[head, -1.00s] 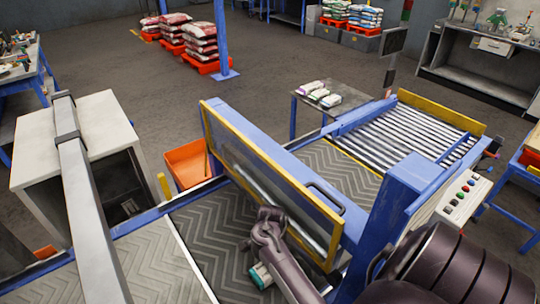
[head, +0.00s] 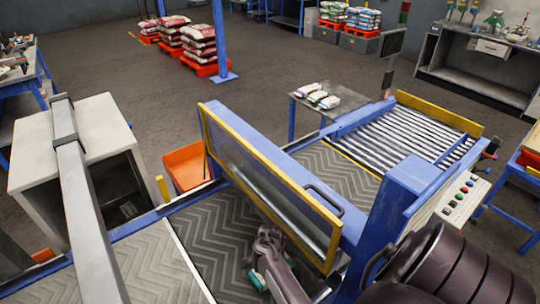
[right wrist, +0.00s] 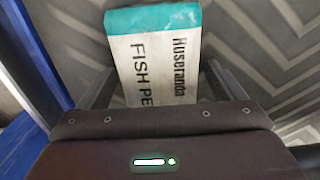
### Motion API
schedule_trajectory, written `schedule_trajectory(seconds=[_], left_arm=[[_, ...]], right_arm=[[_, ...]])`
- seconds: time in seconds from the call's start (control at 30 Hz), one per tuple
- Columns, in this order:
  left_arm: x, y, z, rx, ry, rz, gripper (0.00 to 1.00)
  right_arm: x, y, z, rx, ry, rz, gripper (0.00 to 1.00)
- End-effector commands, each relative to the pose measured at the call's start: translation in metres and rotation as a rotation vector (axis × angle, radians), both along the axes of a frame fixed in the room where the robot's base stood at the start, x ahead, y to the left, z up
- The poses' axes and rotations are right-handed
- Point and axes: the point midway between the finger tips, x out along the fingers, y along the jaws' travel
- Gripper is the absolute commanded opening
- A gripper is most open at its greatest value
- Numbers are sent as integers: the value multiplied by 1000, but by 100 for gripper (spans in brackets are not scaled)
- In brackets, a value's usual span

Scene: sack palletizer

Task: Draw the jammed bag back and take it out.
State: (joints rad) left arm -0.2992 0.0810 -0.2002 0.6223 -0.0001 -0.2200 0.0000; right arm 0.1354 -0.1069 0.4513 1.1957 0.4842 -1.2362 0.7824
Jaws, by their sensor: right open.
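The jammed bag (right wrist: 155,55) is white with a teal end band and dark print reading "Huseranda" and "FISH PE…". It lies on the chevron belt (head: 205,228). In the head view only a small teal-and-white part of the bag (head: 257,282) shows beside my right gripper (head: 264,268); the arm hides the rest. In the right wrist view the open fingers of my right gripper (right wrist: 160,78) stand on either side of the bag, with gaps visible. The bag's near end is hidden behind the gripper body. My left gripper is not in view.
A yellow-edged clear guard (head: 270,185) with a handle stands over the belt, close to my right arm. A blue post (head: 395,205) and button panel (head: 462,200) are at the right. Rollers (head: 415,130) lie beyond. An orange bin (head: 186,165) stands left of the guard.

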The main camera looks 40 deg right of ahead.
Motion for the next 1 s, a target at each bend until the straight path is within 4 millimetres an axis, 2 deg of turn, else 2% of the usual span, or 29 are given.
schedule_trajectory(seconds=[0.13,0.6,1.0], left_arm=[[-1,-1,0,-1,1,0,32],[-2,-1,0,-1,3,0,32],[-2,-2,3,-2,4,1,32]], right_arm=[[0,0,0,0,0,0,89],[0,0,0,-1,0,0,28],[1,5,1,1,0,1,28]])
